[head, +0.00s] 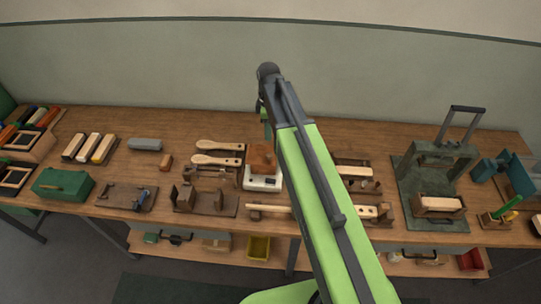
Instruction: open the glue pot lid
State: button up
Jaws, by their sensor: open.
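What looks like the glue pot (262,158) is a copper-brown vessel on a white base near the middle of the bench. Its top is small in this view, and I cannot make out the lid clearly. My green arm crosses in front of the bench, close to the pot's right side. My gripper (265,122) is open, with its tips pointing down above and behind the pot in the picture. I see nothing between the jaws, though the arm partly hides them. The gripper appears apart from the pot.
The wooden bench (380,135) is crowded along its front. A green box (62,184) is far left; a dark press (440,160) stands right. The bench's back strip is mostly clear.

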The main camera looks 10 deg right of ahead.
aim_at(269, 155)
notch_tip(269, 155, down, 14)
jog(key=b, duration=1.2)
jog(key=shift+s+b, duration=0.15)
jog(key=shift+b, duration=0.15)
jog(key=shift+r, duration=0.1)
jog(key=shift+c, duration=0.5)
grip_shut()
